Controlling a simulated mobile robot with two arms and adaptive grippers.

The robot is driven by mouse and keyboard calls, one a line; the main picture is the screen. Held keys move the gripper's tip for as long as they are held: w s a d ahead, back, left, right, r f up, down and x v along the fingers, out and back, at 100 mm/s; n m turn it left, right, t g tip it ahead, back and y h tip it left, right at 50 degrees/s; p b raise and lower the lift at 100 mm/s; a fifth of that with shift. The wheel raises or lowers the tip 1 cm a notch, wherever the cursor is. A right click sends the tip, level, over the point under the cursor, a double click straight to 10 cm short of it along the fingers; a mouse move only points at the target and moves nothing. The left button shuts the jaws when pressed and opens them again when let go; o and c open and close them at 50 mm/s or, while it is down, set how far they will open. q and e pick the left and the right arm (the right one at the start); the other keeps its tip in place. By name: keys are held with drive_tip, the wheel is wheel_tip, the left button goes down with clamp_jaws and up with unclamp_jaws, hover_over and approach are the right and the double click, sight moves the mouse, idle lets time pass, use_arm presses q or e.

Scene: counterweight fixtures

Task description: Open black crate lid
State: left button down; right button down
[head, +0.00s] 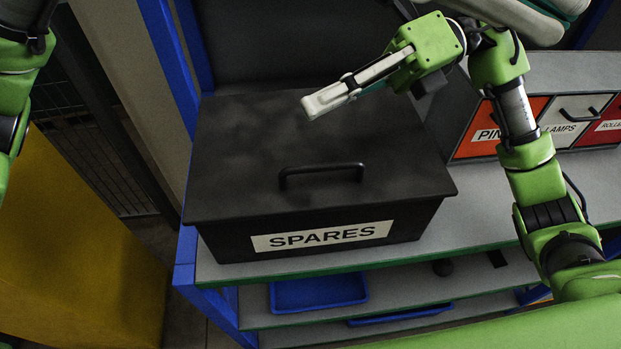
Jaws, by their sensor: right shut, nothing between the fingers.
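The black crate (408,218) stands on the grey shelf top, with a white label reading SPARES on its front. Its black lid (235,140) lies flat and closed on it. A black bar handle (322,169) sits on the lid near the front edge. My right gripper (318,103) is shut and empty, above the back part of the lid, behind the handle and apart from it. Of my left arm only green links show at the left edge; its gripper is out of the picture.
Labelled drawers, orange (478,143), white (565,125) and red, stand right of the crate. Blue trays (318,291) lie on the lower shelf. Blue posts (172,62) rise at the back left. A yellow block (75,250) stands at left. The shelf right of the crate has free room.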

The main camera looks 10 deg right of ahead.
use_arm(q)
drive_tip(key=s+d+f+t+y, duration=0.25)
drive_tip(key=s+f+y, duration=0.2)
drive_tip(key=f, duration=0.25)
drive_tip(key=n+t+y, duration=0.4)
drive_tip(key=t+y, duration=0.4)
drive_tip(key=t, duration=0.6)
approach(309, 183)
drive_tip(key=x, duration=0.5)
drive_tip(key=shift+w+f, duration=0.1)
drive_tip(key=shift+a, duration=0.1)
drive_tip(key=shift+h, duration=0.25)
drive_tip(key=shift+w+r, duration=0.1)
drive_tip(key=shift+r, duration=0.7)
use_arm(e)
drive_tip(key=c, duration=2.4)
unclamp_jaws()
drive_tip(key=shift+c, duration=0.2)
